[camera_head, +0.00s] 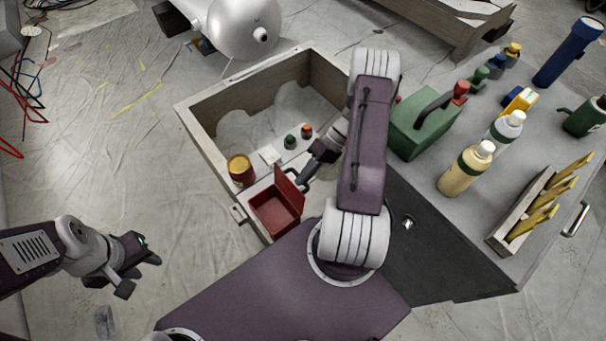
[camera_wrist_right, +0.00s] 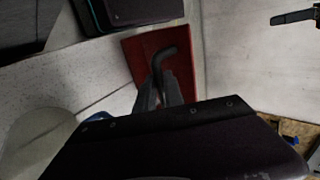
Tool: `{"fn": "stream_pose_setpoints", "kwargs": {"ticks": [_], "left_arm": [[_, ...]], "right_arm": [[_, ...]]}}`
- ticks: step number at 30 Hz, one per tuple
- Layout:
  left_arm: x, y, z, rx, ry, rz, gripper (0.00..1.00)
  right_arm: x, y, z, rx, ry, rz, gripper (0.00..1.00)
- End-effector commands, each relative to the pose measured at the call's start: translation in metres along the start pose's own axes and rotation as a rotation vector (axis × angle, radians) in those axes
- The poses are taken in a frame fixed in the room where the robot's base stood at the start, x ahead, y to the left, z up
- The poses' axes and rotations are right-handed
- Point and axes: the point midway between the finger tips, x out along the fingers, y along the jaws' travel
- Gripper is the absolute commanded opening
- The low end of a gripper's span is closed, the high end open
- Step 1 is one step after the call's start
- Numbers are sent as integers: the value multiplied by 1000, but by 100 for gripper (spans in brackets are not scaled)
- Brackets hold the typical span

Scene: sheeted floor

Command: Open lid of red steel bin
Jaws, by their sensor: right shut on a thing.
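The red steel bin (camera_head: 274,214) sits at the near corner inside a wooden box. Its red lid (camera_head: 288,187) stands raised at the bin's right side, and the bin's inside shows. My right gripper (camera_head: 303,178) is at the lid's outer face. In the right wrist view my right gripper (camera_wrist_right: 160,97) is shut on the lid's dark bent handle (camera_wrist_right: 164,60), with the red lid (camera_wrist_right: 137,62) behind it. My left gripper (camera_head: 138,272) is open and empty over the floor at the left, away from the bin.
The wooden box (camera_head: 205,147) also holds a red can with a yellow top (camera_head: 241,170) and small green and orange-topped jars. A grey worktop at right carries a green toolbox (camera_head: 420,128), bottles (camera_head: 466,168) and a wooden rack (camera_head: 520,212).

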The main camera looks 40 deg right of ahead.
Motion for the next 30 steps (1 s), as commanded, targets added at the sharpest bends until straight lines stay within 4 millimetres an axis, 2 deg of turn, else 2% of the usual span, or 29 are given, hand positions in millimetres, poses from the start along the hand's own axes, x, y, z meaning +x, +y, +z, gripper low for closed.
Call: {"fn": "stream_pose_setpoints", "kwargs": {"ticks": [7,8,9,10,18,20,27,30], "left_arm": [[1,0,0,0,0,0,36],[1,0,0,0,0,0,36],[0,0,0,0,0,0,36],[0,0,0,0,0,0,36],[-2,0,0,0,0,0,36],[-6,0,-1,0,0,0,36],[-23,0,-2,0,0,0,36],[-26,0,-3,0,0,0,36]], "right_arm": [[1,0,-1,2,3,0,0],[1,0,-1,2,3,0,21],[1,0,-1,2,2,0,32],[1,0,-1,2,2,0,34],[-5,-1,-1,1,4,0,34],[-15,-2,-2,1,6,1,34],[-68,-2,-2,1,4,3,34],[-82,-1,-2,0,3,0,34]]}}
